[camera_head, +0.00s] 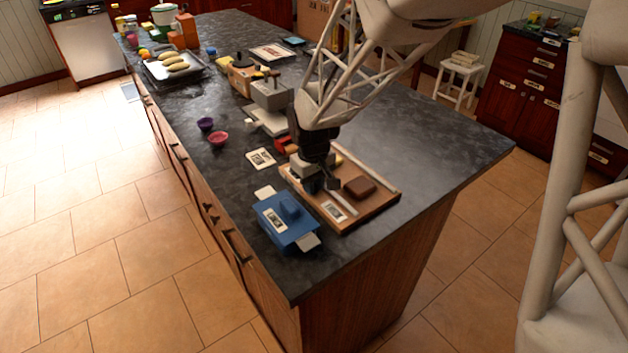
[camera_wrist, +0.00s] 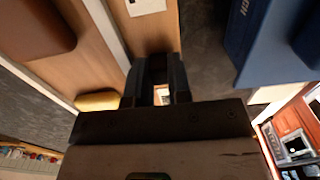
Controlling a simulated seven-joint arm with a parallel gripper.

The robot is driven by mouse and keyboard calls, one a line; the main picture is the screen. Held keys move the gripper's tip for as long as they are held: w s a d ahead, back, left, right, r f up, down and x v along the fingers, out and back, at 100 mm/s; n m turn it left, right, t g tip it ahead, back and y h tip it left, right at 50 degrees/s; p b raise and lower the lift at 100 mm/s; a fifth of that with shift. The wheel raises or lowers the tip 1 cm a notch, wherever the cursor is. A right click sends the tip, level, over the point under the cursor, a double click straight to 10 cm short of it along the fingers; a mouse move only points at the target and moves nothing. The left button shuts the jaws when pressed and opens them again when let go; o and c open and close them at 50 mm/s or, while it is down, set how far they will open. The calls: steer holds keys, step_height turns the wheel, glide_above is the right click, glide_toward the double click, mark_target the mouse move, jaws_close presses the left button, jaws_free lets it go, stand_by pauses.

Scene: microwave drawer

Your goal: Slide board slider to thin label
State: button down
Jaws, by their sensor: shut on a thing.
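The wooden board (camera_head: 376,205) lies flat near the counter's near end, with pale rails along it. A brown block (camera_head: 359,187) sits on it and also shows in the wrist view (camera_wrist: 35,28). A small white label (camera_head: 334,211) lies on its near part; a white label also shows at the top of the wrist view (camera_wrist: 145,6). My gripper (camera_head: 318,187) points down over the board's left part. In the wrist view its dark fingers (camera_wrist: 157,64) are shut on the board slider, which they mostly hide. The label's wording is unreadable.
A blue box (camera_head: 274,240) with a label stands close left of the board. A white card (camera_head: 261,159), a red bowl (camera_head: 218,139) and a grey device (camera_head: 271,95) lie farther back. The counter right of the board is clear.

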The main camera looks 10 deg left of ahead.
steer(key=shift+w+a, duration=0.85)
steer(key=shift+a, duration=0.05)
steer(key=c, duration=1.3)
jaws_free()
steer(key=shift+r, duration=0.15)
step_height(320, 180, up, 8)
steer(key=shift+f, duration=0.2)
